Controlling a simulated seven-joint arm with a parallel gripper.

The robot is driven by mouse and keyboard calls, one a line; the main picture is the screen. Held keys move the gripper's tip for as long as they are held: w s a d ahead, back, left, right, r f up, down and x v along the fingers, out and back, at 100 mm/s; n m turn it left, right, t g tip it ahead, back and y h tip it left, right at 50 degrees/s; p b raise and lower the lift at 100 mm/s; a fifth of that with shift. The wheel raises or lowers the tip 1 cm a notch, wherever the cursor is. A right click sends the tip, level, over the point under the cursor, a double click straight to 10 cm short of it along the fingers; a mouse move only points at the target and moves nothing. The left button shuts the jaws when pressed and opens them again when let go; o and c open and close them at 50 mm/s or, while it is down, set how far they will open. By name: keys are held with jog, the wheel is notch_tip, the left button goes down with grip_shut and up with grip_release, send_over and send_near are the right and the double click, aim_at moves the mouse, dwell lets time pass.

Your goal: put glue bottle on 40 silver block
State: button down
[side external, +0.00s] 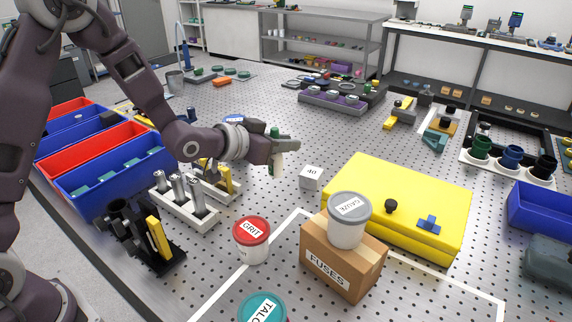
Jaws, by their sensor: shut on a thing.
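My gripper (284,146) is shut on a small bottle (277,163) with a dark green top and a pale lower part, which I take as the glue bottle. The bottle is roughly upright in the jaws, and its middle is hidden by the fingers. The silver block (310,178), marked 40, stands on the perforated table just right of and below the gripper in the picture. Its top is bare. The bottle appears above table height and apart from the block.
A yellow case (400,200) lies right of the block. A cardboard FUSES box (340,262) carries a GAUZE tub (349,220). A red-lidded GRIT tub (251,240) stands in front, and a rack of silver cylinders (184,208) at left. The table behind the block is clear.

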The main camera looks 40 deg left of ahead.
jog(key=w+d+r+m+g+h, duration=0.1)
jog(key=w+d+r+m+h, duration=0.25)
jog(key=w+d, duration=0.2)
jog(key=r, duration=0.2)
send_over(319, 169)
jog(key=shift+n, duration=0.25)
jog(key=f, duration=1)
jog(key=shift+w+d+f, duration=0.1)
jog(key=shift+w+d, duration=0.05)
jog(key=shift+w, duration=0.1)
jog(key=shift+f, duration=0.15)
jog(key=c, duration=1.3)
grip_release()
jog(key=shift+s+r, duration=0.15)
jog(key=shift+r, duration=0.1)
jog(key=v, duration=1.1)
jog(key=shift+s+a+r, duration=0.2)
jog(key=shift+r, duration=0.15)
